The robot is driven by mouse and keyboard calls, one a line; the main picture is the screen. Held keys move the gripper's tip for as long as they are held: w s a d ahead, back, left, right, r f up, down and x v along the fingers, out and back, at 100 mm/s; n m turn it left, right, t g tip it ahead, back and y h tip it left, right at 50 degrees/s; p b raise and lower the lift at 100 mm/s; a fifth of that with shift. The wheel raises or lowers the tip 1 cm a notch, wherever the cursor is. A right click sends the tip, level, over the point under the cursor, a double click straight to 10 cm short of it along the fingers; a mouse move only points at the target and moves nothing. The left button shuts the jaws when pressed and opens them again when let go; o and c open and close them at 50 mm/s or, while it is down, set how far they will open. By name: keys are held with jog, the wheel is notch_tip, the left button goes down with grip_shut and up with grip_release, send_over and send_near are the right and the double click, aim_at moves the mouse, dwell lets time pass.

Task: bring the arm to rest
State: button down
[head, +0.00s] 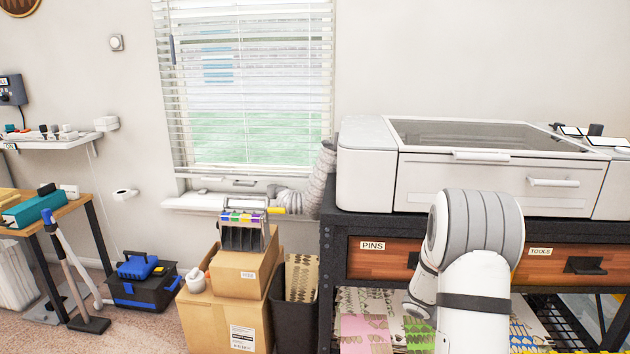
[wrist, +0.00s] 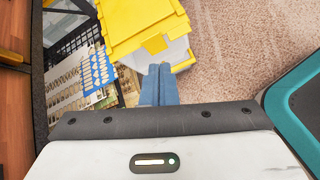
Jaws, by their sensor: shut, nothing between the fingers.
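My white arm (head: 474,290) shows in the head view at the lower right, bent in front of the black bench with the wooden drawers. Its far end is hidden there, so my gripper does not show in that view. In the wrist view my gripper (wrist: 160,72) has its two blue-grey fingers together, with nothing between them. The fingertips overlap the lower edge of a yellow and white box (wrist: 140,30) in the picture; I cannot tell the gap between them.
A white machine (head: 470,165) stands on the bench above drawers labelled PINS (head: 373,246) and TOOLS (head: 540,251). Cardboard boxes (head: 225,310) and a dark bin (head: 293,310) stand left of it. Patterned sheets (wrist: 90,80) lie left of my fingers.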

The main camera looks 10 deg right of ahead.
jog(key=s+a+r+m+t+y+p, duration=0.2)
jog(key=s+a+r+p, duration=0.3)
jog(key=a+r, duration=0.5)
jog(key=s+a+r+m+t+y+p, duration=0.2)
jog(key=s+a+r+m+y+p, duration=0.2)
jog(key=a+r, duration=0.7)
jog(key=s+a+r+m+t+y+p, duration=0.1)
jog(key=s+a+r+m+y+p, duration=0.2)
jog(key=s+a+r+p, duration=0.3)
jog(key=a+r+m, duration=0.1)
jog(key=a+r, duration=0.3)
jog(key=r, duration=0.2)
jog(key=shift+a+m+t+y, duration=0.15)
jog(key=shift+m+t+y, duration=0.15)
jog(key=shift+t+y, duration=0.1)
